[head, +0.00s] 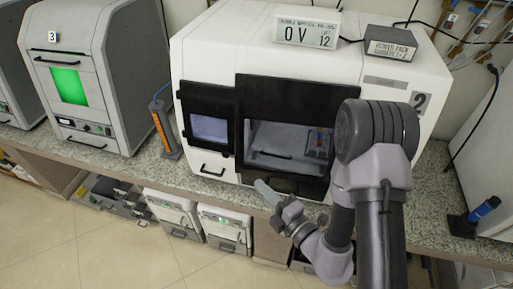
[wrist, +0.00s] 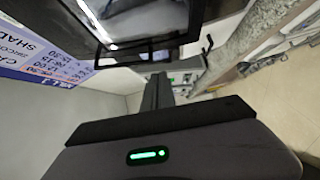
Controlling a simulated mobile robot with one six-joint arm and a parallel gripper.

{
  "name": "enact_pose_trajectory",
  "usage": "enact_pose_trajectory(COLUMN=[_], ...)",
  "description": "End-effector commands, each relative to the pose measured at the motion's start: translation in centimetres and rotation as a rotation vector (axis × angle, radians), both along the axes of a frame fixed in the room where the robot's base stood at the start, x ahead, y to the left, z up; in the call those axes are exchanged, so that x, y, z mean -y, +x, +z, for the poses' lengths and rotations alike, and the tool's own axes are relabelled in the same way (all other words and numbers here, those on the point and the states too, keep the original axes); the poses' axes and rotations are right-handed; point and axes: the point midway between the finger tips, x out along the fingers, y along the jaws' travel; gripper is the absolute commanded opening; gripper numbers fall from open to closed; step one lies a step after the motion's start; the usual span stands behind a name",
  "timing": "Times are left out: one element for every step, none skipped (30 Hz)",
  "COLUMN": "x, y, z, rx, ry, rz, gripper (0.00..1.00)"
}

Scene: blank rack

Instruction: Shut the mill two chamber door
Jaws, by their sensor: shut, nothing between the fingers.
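Mill two is the white machine (head: 390,95) with a "2" label on the bench in the head view. Its chamber door (head: 290,98) has a wide black frame around a window, through which the grey inside and a small control panel show. Whether it is ajar or fully shut I cannot tell. My gripper (head: 263,188) is shut and empty, low in front of the door's lower edge. In the wrist view, my gripper's fingers (wrist: 158,90) point at the machine's front, and a black frame (wrist: 150,45) with a window lies just beyond them. Contact is unclear.
A screen (head: 208,128) and a drawer handle (head: 212,172) lie left of the door. A display (head: 306,30) and power pack (head: 391,43) sit on top. Machine three (head: 85,75) and an orange-marked stand (head: 164,130) are left. A blue-handled tool (head: 483,208) lies right.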

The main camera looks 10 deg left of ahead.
Motion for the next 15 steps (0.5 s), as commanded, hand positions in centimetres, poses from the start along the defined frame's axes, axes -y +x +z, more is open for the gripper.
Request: enact_pose_trajectory(x=[-0.7,-1.2,-1.8,-2.3,-2.8,-3.5,-4.0,-4.5,-5.1,-5.6,-6.1,-6.7,-6.9,-6.8,-6.7], y=[0.5,0.9,1.5,1.9,2.4,3.0,3.4,3.9,4.5,4.9,5.4,6.0,6.5,7.1,7.8], z=[-0.5,-0.5,-0.3,-0.2,-0.1,-0.1,-0.2,-0.2,-0.2,-0.2,-0.3,-0.3,-0.3,-0.4,-0.5], rx=[0.007,0.008,0.008,0.006,0.007,0.007,0.008,0.009,0.009,0.008,0.009,0.009,0.009,0.009,0.009], ry=[-0.001,0.000,-0.001,-0.002,-0.001,-0.001,-0.003,-0.002,-0.002,-0.003,-0.003,-0.002,-0.002,-0.003,-0.003], rz=[0.004,0.003,0.004,0.005,0.004,0.004,0.004,0.003,0.002,0.003,0.002,0.001,0.000,-0.002,-0.003], gripper=[0.00,0.00,0.00,0.00,0.00,0.00,0.00,0.00,0.00,0.00,0.00,0.00,0.00,0.00,0.00])
